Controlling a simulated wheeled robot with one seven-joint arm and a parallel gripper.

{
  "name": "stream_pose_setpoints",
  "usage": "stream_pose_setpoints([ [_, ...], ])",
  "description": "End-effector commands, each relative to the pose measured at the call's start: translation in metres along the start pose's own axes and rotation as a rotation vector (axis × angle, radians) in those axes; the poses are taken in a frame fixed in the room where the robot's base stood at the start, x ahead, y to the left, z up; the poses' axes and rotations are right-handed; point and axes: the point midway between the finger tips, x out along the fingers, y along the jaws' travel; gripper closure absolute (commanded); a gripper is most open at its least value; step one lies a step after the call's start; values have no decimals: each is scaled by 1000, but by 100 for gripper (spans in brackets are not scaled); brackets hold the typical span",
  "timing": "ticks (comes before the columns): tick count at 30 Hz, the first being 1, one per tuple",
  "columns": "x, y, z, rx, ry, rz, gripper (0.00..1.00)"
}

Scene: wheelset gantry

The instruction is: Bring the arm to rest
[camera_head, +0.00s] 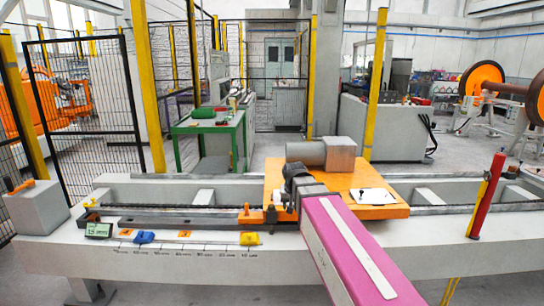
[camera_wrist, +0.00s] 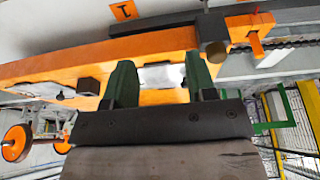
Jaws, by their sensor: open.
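My gripper (camera_wrist: 160,63) shows in the wrist view with its two green fingers spread wide apart. Nothing is clearly held between them. Behind the fingers lies the edge of an orange plate (camera_wrist: 60,66), and I cannot tell how far it is from the fingertips. An orange clamp (camera_wrist: 256,34) is to the right of the fingers. In the head view the orange plate (camera_head: 388,205) sits on the pale gantry beam (camera_head: 150,258). I cannot clearly make out the fingers in the head view.
A red post (camera_head: 487,195) stands upright at the beam's right side. A grey box (camera_head: 36,207) is at its left end. Blue (camera_head: 144,238) and yellow (camera_head: 250,239) pieces lie along the front. Behind are a green table (camera_head: 210,128), mesh fencing and a wheelset (camera_head: 500,88).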

Motion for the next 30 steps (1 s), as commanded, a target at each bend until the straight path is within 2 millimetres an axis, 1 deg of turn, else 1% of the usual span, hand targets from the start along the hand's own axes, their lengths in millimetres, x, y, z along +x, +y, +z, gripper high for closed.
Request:
stream_pose_setpoints([
  [1, 7, 6, 9, 0, -13, 2, 49],
  [5, 27, 21, 30, 1, -51, 6, 49],
  [8, 47, 36, 56, 1, -92, 7, 49],
  [12, 78, 61, 99, 1, -161, 7, 49],
  [15, 97, 76, 131, 2, -208, 4, 49],
  [18, 112, 89, 159, 3, -250, -2, 49],
  [21, 122, 98, 181, 4, -282, -6, 49],
  [24, 129, 104, 195, 5, -302, -10, 49],
  [30, 130, 104, 197, 5, -305, -11, 49],
])
